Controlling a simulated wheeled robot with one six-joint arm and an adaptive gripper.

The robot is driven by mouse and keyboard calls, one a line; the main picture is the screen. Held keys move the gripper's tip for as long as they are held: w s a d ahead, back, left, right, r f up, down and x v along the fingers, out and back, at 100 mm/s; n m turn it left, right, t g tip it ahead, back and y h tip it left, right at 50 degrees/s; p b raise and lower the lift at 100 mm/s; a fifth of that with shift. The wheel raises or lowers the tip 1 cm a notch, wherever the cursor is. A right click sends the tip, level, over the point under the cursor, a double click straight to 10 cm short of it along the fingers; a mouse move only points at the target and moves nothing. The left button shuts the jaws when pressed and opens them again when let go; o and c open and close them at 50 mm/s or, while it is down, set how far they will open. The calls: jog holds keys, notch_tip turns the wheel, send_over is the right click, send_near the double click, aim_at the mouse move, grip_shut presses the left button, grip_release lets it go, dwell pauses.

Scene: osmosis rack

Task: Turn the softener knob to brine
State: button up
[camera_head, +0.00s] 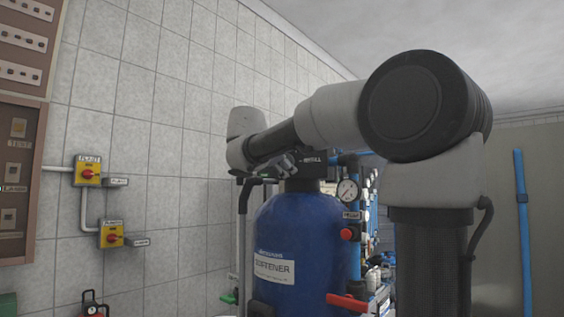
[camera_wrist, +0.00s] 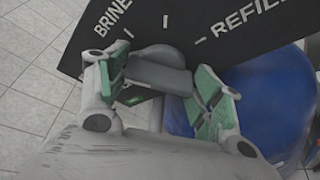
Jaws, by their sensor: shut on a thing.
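The softener is a blue tank (camera_head: 306,225) with a dark control head on top, in the middle of the head view. In the wrist view its black panel (camera_wrist: 190,45) carries the words BRINE at left and REFILL at right, with short white marks. A grey knob (camera_wrist: 160,76) sits at the panel's lower edge. My gripper (camera_wrist: 165,90) has its green-padded fingers on either side of the knob, shut on it. It also shows in the head view (camera_head: 283,168), small, at the control head. I cannot tell which mark the knob points at.
A pressure gauge (camera_head: 347,190) and a red push button (camera_head: 347,234) are right of the tank. A red-handled valve (camera_head: 347,300) is below. Yellow switch boxes (camera_head: 88,171) are on the tiled wall at left. My arm hides part of the rack.

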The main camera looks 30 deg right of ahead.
jog(key=m, duration=0.1)
jog(key=m+t, duration=0.1)
jog(key=m, duration=0.1)
jog(key=m+t+h, duration=0.1)
jog(key=m, duration=0.1)
jog(key=shift+f, duration=0.25)
dwell(0.4)
jog(key=o, duration=1)
jog(key=shift+o, duration=0.2)
jog(key=shift+r, duration=0.1)
jog(key=v, duration=1.2)
jog(key=shift+f, duration=0.2)
jog(key=shift+s, duration=0.1)
